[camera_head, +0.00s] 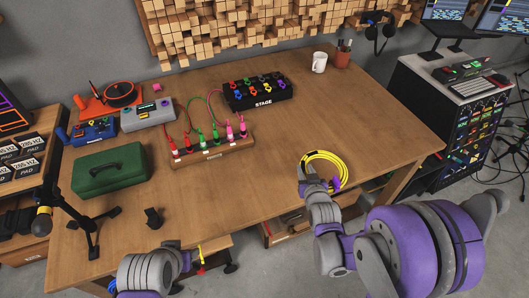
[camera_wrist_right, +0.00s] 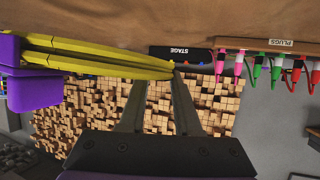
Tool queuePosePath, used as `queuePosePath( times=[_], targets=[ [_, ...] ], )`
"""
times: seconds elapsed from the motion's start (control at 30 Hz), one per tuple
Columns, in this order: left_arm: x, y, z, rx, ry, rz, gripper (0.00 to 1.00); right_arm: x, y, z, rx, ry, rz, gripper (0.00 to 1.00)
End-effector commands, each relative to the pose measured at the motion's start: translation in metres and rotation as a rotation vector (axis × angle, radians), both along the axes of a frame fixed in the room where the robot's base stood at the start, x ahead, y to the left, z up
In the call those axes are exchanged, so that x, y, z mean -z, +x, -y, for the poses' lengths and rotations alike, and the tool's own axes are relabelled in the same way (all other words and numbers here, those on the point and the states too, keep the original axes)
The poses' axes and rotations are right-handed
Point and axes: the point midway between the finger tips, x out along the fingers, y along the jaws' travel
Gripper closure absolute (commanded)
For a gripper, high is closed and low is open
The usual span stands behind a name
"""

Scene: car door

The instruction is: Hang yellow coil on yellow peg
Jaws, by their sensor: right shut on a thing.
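The yellow coil (camera_head: 325,158) is a looped cable near the right end of the wooden table, with a purple piece (camera_head: 337,183) at its lower side. My right gripper (camera_head: 305,170) is shut on the coil's left side. In the right wrist view the coil (camera_wrist_right: 100,62) runs edge-on to the left from my right fingertips (camera_wrist_right: 174,76). My left arm comes in at the bottom left; its gripper (camera_head: 172,244) is small and its jaws are unclear. A thin yellow upright piece (camera_head: 201,256) shows at the front table edge; I cannot tell whether it is the yellow peg.
The wooden table (camera_head: 270,185) has clear room in its middle. A plug board (camera_head: 212,152), black stage box (camera_head: 258,93), green case (camera_head: 108,170) and small black stand (camera_head: 153,217) occupy it. A white mug (camera_head: 319,62) stands at the back. A cabinet (camera_head: 455,115) stands right.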

Motion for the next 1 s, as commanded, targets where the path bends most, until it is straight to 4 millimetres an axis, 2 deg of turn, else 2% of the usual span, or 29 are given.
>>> queuePosePath(
  times=[0.17,0.27,0.4,0.5,0.6,0.77,1.0],
  targets=[
    [0.029,-0.008,0.000,0.000,0.000,-0.014,0.50,0.013,0.002,-0.037,-0.063,-0.002,-0.008,1.00],
    [0.049,-0.012,0.000,0.000,0.000,-0.022,0.50,0.017,0.005,-0.068,-0.116,-0.002,-0.009,1.00],
    [0.076,-0.016,0.000,0.000,0.000,-0.031,0.50,0.015,0.006,-0.117,-0.197,-0.002,-0.007,1.00],
    [0.090,-0.017,0.000,0.000,0.000,-0.036,0.50,0.011,0.005,-0.146,-0.245,0.000,-0.004,1.00],
    [0.099,-0.018,0.000,0.000,0.000,-0.039,0.50,0.006,0.003,-0.166,-0.278,0.000,-0.001,1.00],
    [0.104,-0.018,0.000,0.000,0.000,-0.040,0.50,0.000,0.001,-0.180,-0.303,0.001,0.002,1.00],
    [0.103,-0.018,0.000,0.000,0.000,-0.040,0.50,-0.002,0.002,-0.180,-0.303,0.001,0.002,1.00]
  ],
)
